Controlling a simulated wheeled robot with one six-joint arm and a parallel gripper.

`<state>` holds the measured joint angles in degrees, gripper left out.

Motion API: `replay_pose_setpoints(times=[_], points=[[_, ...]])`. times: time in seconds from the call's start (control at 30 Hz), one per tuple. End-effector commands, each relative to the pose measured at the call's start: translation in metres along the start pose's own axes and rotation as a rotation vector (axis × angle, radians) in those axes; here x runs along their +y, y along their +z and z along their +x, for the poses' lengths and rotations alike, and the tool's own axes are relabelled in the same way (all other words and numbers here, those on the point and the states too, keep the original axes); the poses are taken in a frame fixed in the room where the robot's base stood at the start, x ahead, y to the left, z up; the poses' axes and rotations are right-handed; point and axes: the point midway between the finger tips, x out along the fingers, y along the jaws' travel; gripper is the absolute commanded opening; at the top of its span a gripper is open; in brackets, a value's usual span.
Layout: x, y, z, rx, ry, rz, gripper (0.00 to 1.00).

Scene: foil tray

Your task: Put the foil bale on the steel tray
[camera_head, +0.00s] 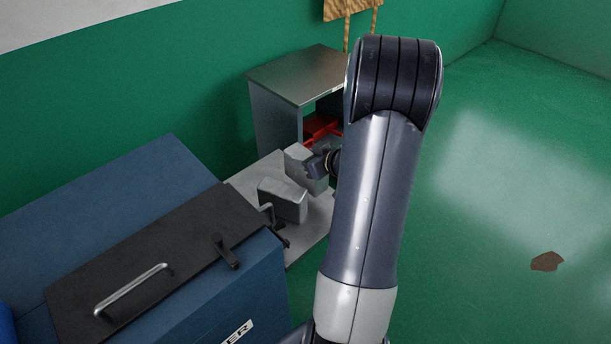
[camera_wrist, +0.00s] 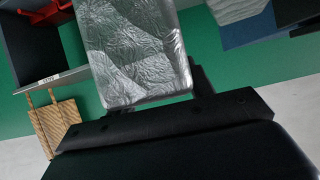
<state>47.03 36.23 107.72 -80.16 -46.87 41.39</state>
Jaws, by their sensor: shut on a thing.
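A crinkled silver foil bale (camera_wrist: 135,48) fills the upper middle of the wrist view, held in my gripper. In the head view this bale (camera_head: 299,158) is at my gripper (camera_head: 316,167), left of my arm. My gripper is shut on it; the fingertips are mostly hidden. A flat pale grey surface (camera_head: 243,180), which looks like the steel tray, lies between the blue machine and the cabinet. The held bale overlaps its far part in the picture; I cannot tell whether they touch. A second grey block (camera_head: 283,202) stands on this surface, nearer the blue machine.
A blue machine (camera_head: 110,190) with a black handled lid (camera_head: 150,275) fills the left front. A grey open cabinet (camera_head: 275,115) with red inside stands behind the pale surface, against the green wall. A wooden board hangs at the top. The green floor at right is open, with a brown patch (camera_head: 547,261).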

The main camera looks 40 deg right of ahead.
Motion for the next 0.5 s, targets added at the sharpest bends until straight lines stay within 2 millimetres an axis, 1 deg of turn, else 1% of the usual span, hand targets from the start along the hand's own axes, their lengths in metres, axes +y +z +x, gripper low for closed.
replay_pose_setpoints(times=[0.03, 0.17, 0.37, 0.5], points=[[0.0, 0.006, 0.004, 0.001, -0.001, 0.001, 0.19], [0.0, 0.014, 0.008, 0.001, 0.0, 0.0, 0.19], [0.0, 0.039, 0.022, -0.001, -0.001, 0.002, 0.19], [0.0, 0.046, 0.025, 0.001, 0.0, -0.001, 0.19]])
